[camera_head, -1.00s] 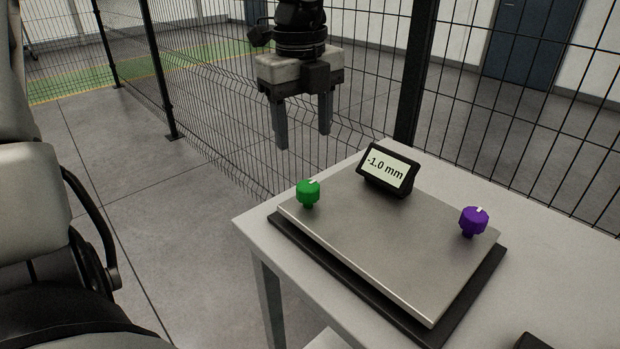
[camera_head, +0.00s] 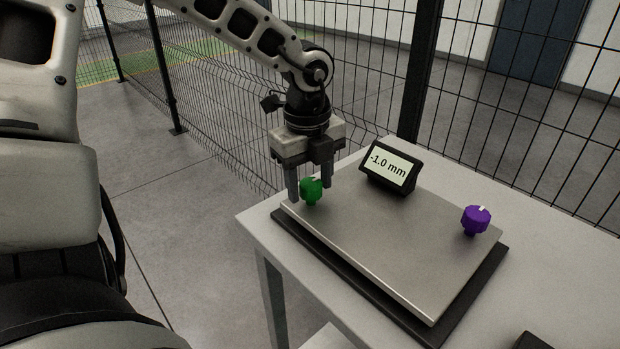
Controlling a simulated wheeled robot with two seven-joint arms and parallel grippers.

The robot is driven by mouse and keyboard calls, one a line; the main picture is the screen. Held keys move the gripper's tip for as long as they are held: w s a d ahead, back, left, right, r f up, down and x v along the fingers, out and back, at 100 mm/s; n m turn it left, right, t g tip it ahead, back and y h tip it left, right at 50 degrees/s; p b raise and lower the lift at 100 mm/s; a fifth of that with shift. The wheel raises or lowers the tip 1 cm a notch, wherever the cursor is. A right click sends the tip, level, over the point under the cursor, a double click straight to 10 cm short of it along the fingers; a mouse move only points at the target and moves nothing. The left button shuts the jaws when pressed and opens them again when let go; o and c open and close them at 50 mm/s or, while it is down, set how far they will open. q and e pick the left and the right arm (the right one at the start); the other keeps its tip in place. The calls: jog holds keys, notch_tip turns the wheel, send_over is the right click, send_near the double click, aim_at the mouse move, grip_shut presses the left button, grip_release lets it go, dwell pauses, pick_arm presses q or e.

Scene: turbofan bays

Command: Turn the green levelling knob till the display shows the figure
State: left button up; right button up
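The green levelling knob (camera_head: 311,191) stands at the left corner of a grey metal plate (camera_head: 390,243). A pale mark shows on its top. The display (camera_head: 389,168) at the back of the plate reads -1.0 mm. My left gripper (camera_head: 310,194) points down at the green knob, with one finger on each side of it. The fingers are apart, and a gap seems to show between them and the knob. My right gripper is out of view.
A purple knob (camera_head: 475,219) stands at the plate's right corner. The plate rests over a dark base on a pale table (camera_head: 258,227). A wire mesh fence (camera_head: 500,110) runs behind the table. A dark object (camera_head: 534,341) is cut off at the bottom right.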

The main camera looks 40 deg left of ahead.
pick_arm(q)
jog(key=c, duration=0.7)
